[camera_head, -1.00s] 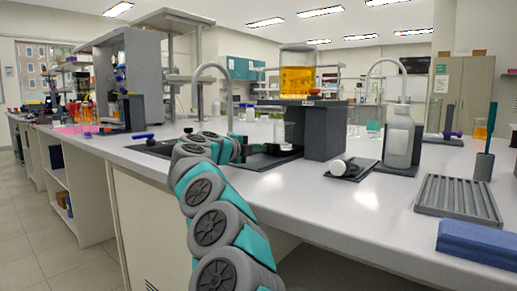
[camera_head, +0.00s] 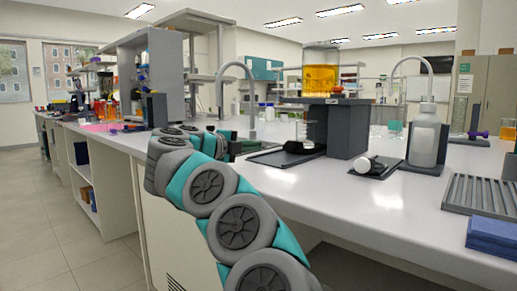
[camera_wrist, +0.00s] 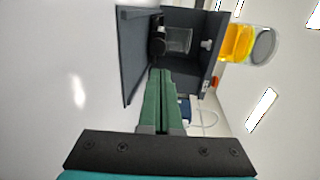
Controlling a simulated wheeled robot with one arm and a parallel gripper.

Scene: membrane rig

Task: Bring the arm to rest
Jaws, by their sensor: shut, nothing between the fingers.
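My arm reaches from the bottom of the head view up to the bench's front edge. My gripper (camera_wrist: 155,73) shows in the wrist view as two long green fingers lying together with nothing between them. The fingers point toward the stand's dark housing (camera_wrist: 135,50) in the wrist view.
A jar of orange liquid (camera_head: 320,78) sits on the stand, with a clear beaker (camera_head: 308,135) under it. A white bottle (camera_head: 426,137), a grey ribbed rack (camera_head: 482,194) and a blue block (camera_head: 492,236) are to the right. Floor (camera_head: 35,220) is clear at left.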

